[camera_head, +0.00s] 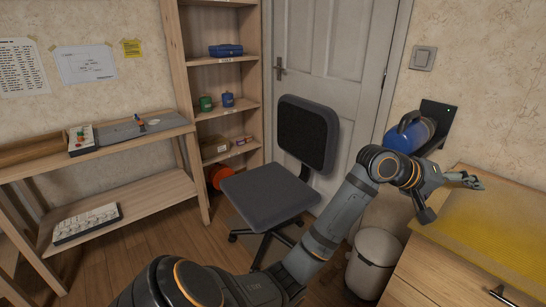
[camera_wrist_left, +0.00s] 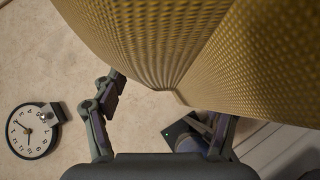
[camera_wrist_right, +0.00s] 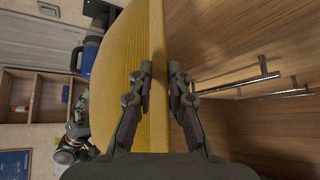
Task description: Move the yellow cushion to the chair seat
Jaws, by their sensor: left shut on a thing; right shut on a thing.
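The yellow cushion (camera_head: 490,232) has a woven texture and lies on the wooden cabinet at the right of the head view. My left gripper (camera_head: 468,182) is at its far edge. In the left wrist view the cushion (camera_wrist_left: 150,40) fills the top and creases between the fingers of my left gripper. In the right wrist view, my right gripper (camera_wrist_right: 160,80) is shut on the near edge of the cushion (camera_wrist_right: 125,85); this gripper is out of the head view. The chair seat (camera_head: 268,195) is dark grey and bare, left of the cabinet.
A white bin (camera_head: 372,265) stands between the chair and the cabinet (camera_head: 425,270). A blue object (camera_head: 408,133) sits on a black wall bracket above. Shelves (camera_head: 222,90) and a wooden bench (camera_head: 95,150) are at the left. The chair's backrest (camera_head: 307,132) rises before the door.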

